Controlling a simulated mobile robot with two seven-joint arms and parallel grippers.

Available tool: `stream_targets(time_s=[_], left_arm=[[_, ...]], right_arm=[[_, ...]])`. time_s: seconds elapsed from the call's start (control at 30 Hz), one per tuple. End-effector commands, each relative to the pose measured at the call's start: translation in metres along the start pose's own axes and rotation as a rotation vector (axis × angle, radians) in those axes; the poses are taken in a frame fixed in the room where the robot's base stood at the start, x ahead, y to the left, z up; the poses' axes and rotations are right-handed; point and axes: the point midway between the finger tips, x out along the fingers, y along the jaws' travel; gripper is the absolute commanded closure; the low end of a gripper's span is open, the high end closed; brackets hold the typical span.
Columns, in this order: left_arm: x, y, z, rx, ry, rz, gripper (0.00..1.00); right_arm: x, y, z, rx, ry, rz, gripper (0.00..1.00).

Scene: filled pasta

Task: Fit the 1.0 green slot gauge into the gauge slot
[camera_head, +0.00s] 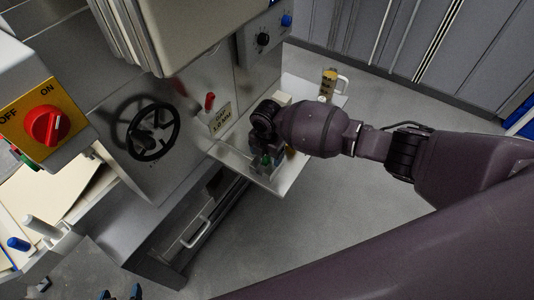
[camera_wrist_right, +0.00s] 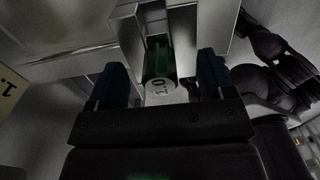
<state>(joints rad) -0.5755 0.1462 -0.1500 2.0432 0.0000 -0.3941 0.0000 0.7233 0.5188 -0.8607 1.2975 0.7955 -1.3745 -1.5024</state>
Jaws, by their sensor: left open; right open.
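The green slot gauge (camera_wrist_right: 160,62) has a white end face marked 1.0. In the right wrist view it lies between the spread fingers of my right gripper (camera_wrist_right: 162,82), with a gap on each side. Its far end meets a narrow slot (camera_wrist_right: 154,20) in a pale metal block; how deep it sits I cannot tell. In the head view the gauge's green (camera_head: 266,160) shows beside my right gripper, over the metal shelf. My left gripper (camera_head: 121,293) shows only its blue fingertips at the bottom edge, apart and empty.
A yellowish gap sign (camera_head: 221,116) and a red-handled piece (camera_head: 210,101) are on the machine beside the shelf (camera_head: 287,177). A black handwheel (camera_head: 152,132) sticks out to the left. A mug-like container (camera_head: 328,84) stands at the shelf's far end. The floor at right is clear.

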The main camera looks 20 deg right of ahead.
Motion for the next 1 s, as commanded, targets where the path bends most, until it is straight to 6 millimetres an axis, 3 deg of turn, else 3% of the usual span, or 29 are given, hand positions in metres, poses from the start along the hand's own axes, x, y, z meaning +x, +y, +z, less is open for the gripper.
stream_targets(time_s=[1.0], left_arm=[[-0.021, -0.006, -0.059, 0.0, 0.073, -0.007, 0.36]], right_arm=[[-0.066, 0.0, 0.0, -0.001, -0.001, 0.002, 0.24]])
